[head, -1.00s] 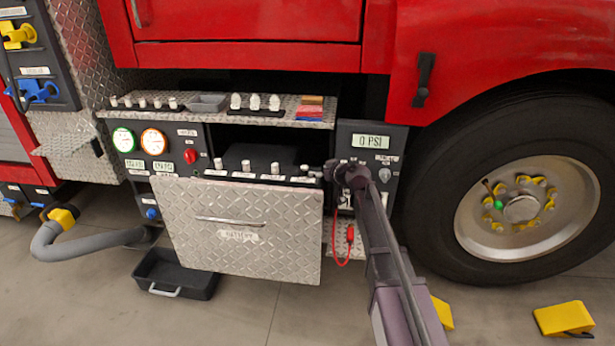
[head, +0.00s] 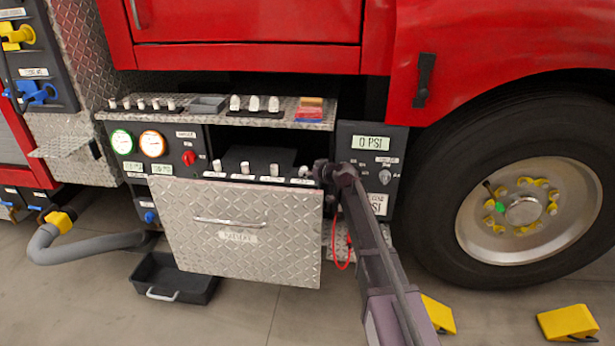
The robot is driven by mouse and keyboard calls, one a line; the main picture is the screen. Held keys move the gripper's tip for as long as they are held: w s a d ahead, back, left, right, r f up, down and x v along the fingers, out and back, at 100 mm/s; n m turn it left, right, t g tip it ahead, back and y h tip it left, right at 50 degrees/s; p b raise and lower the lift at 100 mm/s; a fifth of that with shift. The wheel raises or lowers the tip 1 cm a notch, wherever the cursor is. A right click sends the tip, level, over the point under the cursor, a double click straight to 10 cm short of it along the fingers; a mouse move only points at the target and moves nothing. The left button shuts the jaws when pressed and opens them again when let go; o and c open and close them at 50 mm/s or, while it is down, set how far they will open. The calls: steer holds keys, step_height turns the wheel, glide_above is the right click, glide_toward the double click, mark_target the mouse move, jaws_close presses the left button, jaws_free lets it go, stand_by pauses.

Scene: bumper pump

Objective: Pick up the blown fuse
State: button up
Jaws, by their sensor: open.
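The pulled-out diamond-plate drawer (head: 185,222) has a row of small white-topped pieces along its dark upper strip, among them one at the left (head: 217,165), one in the middle (head: 245,167) and one further right (head: 274,169). They look like fuses. I cannot tell which one is blown. My gripper (head: 314,172) is at the right end of this row, close to the rightmost white piece (head: 303,172). It is open. Its fingertips are small and dark here, and I cannot tell whether they touch that piece.
A diamond-plate shelf (head: 180,114) above holds several small white pieces, a grey tray (head: 208,103) and coloured blocks (head: 309,108). A pressure panel (head: 352,143) stands right of the drawer. A red cable (head: 335,250) hangs beside the drawer. A black bin (head: 190,288) lies on the floor.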

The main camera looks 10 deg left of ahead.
mark_target(305, 169)
steer(key=shift+b+x, duration=0.55)
steer(key=shift+x, duration=1.4)
steer(key=shift+r, duration=0.1)
steer(key=c, duration=1.1)
